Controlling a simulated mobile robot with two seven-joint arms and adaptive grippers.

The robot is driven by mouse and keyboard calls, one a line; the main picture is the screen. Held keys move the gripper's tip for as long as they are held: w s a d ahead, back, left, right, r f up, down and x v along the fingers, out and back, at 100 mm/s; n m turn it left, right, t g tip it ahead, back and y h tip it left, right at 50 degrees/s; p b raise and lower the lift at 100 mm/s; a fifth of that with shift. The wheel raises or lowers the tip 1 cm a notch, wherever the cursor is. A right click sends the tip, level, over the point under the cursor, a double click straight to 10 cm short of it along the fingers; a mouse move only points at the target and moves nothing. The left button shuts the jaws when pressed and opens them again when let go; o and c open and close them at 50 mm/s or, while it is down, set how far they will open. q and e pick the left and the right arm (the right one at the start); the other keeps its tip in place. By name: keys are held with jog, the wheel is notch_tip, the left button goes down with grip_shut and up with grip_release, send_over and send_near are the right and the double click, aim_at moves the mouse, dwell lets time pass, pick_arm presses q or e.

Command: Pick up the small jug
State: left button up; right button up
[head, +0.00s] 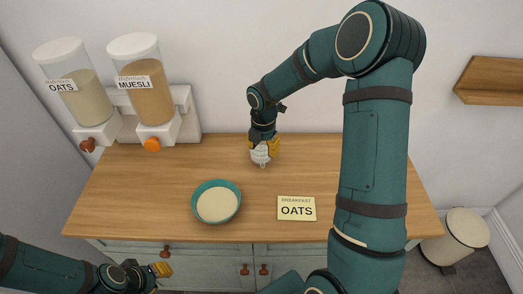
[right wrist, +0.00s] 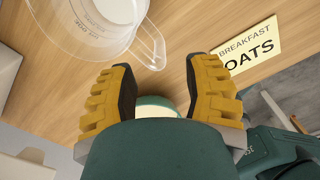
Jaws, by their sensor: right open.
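The small jug (head: 259,156) stands on the counter toward the back, partly hidden by my right gripper (head: 271,146). In the right wrist view the jug (right wrist: 92,38) is clear with something white inside, and its loop handle (right wrist: 158,50) points down and right. My right gripper (right wrist: 160,66) is open there, its two yellow-padded fingers apart, with the handle just beyond the fingertips. Nothing is between the fingers. My left gripper (head: 161,270) is low at the front left, below the counter edge; its jaw opening is unclear.
A teal bowl (head: 239,204) with pale contents sits at the counter's front middle. A card reading BREAKFAST OATS (head: 297,208) lies right of it. Oats (head: 84,100) and muesli (head: 147,100) dispensers stand at the back left. The wooden counter (head: 130,195) is clear at left.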

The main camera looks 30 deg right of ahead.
jog(key=shift+f, duration=3.05)
jog(key=shift+a, duration=0.1)
grip_shut()
